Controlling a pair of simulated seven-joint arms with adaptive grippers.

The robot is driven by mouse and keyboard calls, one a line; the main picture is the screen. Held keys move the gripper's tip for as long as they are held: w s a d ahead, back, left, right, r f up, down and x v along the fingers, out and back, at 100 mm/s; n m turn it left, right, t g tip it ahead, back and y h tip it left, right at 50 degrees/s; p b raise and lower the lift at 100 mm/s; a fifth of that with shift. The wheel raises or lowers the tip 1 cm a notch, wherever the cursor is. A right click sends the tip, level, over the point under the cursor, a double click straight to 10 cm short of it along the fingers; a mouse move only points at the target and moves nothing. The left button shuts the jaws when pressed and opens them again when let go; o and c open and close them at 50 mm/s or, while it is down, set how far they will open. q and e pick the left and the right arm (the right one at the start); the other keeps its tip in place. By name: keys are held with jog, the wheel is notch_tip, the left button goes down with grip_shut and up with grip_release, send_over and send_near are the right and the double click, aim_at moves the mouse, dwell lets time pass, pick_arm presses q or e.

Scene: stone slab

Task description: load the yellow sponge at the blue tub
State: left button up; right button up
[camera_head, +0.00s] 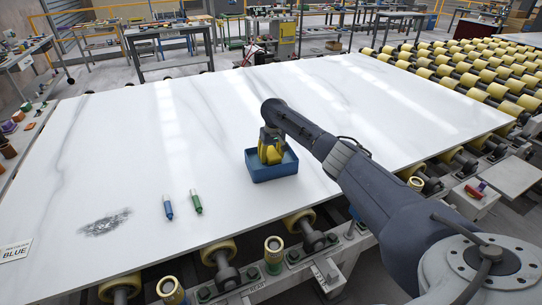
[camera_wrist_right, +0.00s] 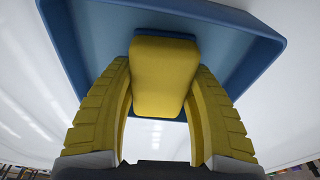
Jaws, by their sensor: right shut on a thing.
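The blue tub (camera_head: 272,170) sits on the white stone slab near the middle of the head view. It also fills the upper part of the right wrist view (camera_wrist_right: 85,40). My right gripper (camera_head: 270,152) is over the tub, pointing down, with its yellow fingers within the tub's outline. In the right wrist view the yellow sponge (camera_wrist_right: 164,75) is between the two fingertips of my right gripper (camera_wrist_right: 164,90), which is shut on it. The tub's floor shows behind the sponge. Whether the sponge touches the floor I cannot tell. My left gripper is not in view.
A blue marker (camera_head: 168,208) and a green marker (camera_head: 197,203) lie on the slab left of the tub. A dark scribbled patch (camera_head: 105,222) and a card reading BLUE (camera_head: 15,252) are farther left. Yellow rollers (camera_head: 470,70) line the far right. The slab behind the tub is clear.

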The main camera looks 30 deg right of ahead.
aim_at(270, 151)
jog(key=shift+f, duration=0.4)
dwell(0.8)
jog(key=shift+r, duration=3.55)
